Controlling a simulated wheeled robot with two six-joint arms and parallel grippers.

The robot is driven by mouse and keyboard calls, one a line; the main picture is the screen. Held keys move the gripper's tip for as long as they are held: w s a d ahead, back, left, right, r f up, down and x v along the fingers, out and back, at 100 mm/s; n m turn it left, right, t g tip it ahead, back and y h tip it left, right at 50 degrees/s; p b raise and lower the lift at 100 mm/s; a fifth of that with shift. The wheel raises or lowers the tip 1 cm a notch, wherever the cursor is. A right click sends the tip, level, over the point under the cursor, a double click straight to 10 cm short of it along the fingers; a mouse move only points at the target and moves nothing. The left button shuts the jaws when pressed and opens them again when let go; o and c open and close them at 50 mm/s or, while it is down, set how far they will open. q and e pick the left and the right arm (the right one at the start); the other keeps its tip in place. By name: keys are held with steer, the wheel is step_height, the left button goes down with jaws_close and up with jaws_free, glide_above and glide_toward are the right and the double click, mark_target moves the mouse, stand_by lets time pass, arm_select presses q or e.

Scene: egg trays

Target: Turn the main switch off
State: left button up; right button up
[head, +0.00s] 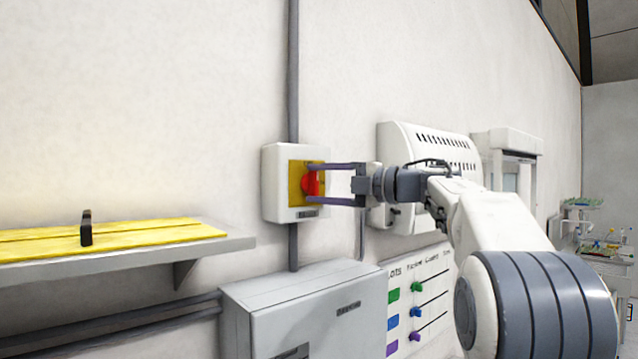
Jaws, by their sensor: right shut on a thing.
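The main switch is a white box (272,187) on the wall with a yellow plate (295,185) and a red knob (309,184) on its front. My right gripper (312,184) reaches in from the right, its two fingers one above the other. The fingers are shut on the red knob, which partly shows between them. The exact angle of the knob is hard to tell. My left gripper is not in view.
A shelf (240,241) with a yellow slab (150,232) stands left of the switch. A grey cabinet (300,300) and a chart with coloured markers (420,290) are below. White vented housing (440,140) is on the wall behind my right arm.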

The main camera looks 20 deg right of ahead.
steer(key=shift+f+n, duration=0.2)
steer(key=shift+n, duration=0.1)
steer(key=o, duration=1.4)
steer(key=shift+r, duration=0.1)
steer(key=shift+s, duration=0.1)
steer(key=b+v, duration=0.3)
steer(key=v, duration=0.7)
steer(key=shift+s+d+b, duration=0.1)
steer(key=shift+d+b, duration=0.05)
steer(key=shift+b, duration=0.15)
